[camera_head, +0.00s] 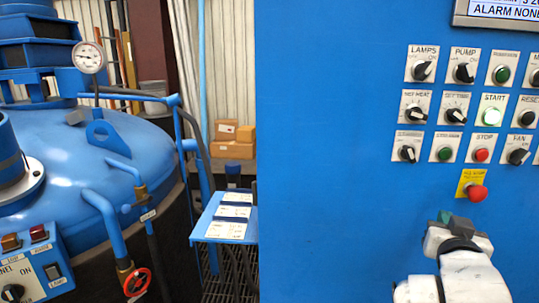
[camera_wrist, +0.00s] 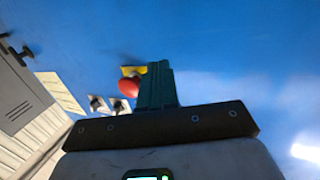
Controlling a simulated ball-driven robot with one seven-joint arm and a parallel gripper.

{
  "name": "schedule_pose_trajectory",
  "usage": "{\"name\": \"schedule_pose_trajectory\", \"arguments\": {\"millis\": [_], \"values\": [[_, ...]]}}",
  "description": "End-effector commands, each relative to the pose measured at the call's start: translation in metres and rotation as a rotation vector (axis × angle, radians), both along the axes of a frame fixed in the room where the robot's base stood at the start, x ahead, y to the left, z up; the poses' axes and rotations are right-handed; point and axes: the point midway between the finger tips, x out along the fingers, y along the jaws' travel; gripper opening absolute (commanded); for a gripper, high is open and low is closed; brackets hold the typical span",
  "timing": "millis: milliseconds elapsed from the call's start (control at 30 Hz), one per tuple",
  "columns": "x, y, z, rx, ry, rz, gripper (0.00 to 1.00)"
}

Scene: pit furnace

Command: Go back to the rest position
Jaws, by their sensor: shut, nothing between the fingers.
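My gripper (camera_head: 446,217) is at the lower right in the head view, in front of the blue control cabinet (camera_head: 330,150) and below and left of the red emergency button (camera_head: 477,192) on its yellow plate. In the wrist view, my gripper's dark green fingers (camera_wrist: 158,85) are closed together and empty, pointing at the blue panel face. The red button (camera_wrist: 129,87) shows just left of the fingers there. I cannot tell the exact gap between fingertips and panel.
A blue furnace vessel (camera_head: 140,150) with pipes, a gauge (camera_head: 88,57) and a red valve wheel (camera_head: 137,282) stands left. A small blue shelf (camera_head: 212,212) holds labelled cards.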

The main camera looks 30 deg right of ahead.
Motion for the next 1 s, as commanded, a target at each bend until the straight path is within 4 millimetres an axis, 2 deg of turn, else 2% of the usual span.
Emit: {"name": "schedule_pose_trajectory", "arguments": {"millis": [33, 100, 267, 300, 367, 400, 500, 633, 700, 800, 900, 1000], "values": [[0.004, 0.015, -0.035, 0.056, 0.087, 0.046, 0.0], [0.006, 0.036, -0.079, 0.127, 0.2, 0.105, 0.0], [-0.007, 0.091, -0.175, 0.279, 0.476, 0.252, 0.0], [-0.014, 0.106, -0.197, 0.314, 0.547, 0.291, 0.0], [-0.028, 0.128, -0.229, 0.365, 0.655, 0.351, 0.0], [-0.039, 0.144, -0.249, 0.398, 0.727, 0.392, 0.0], [-0.074, 0.182, -0.293, 0.475, 0.907, 0.494, 0.0], [-0.122, 0.222, -0.334, 0.557, 1.11, 0.614, 0.0], [-0.144, 0.237, -0.347, 0.589, 1.195, 0.664, 0.0], [-0.166, 0.251, -0.358, 0.62, 1.273, 0.713, 0.0], [-0.176, 0.258, -0.363, 0.634, 1.311, 0.738, 0.0], [-0.178, 0.259, -0.363, 0.637, 1.319, 0.744, 0.0]]}}
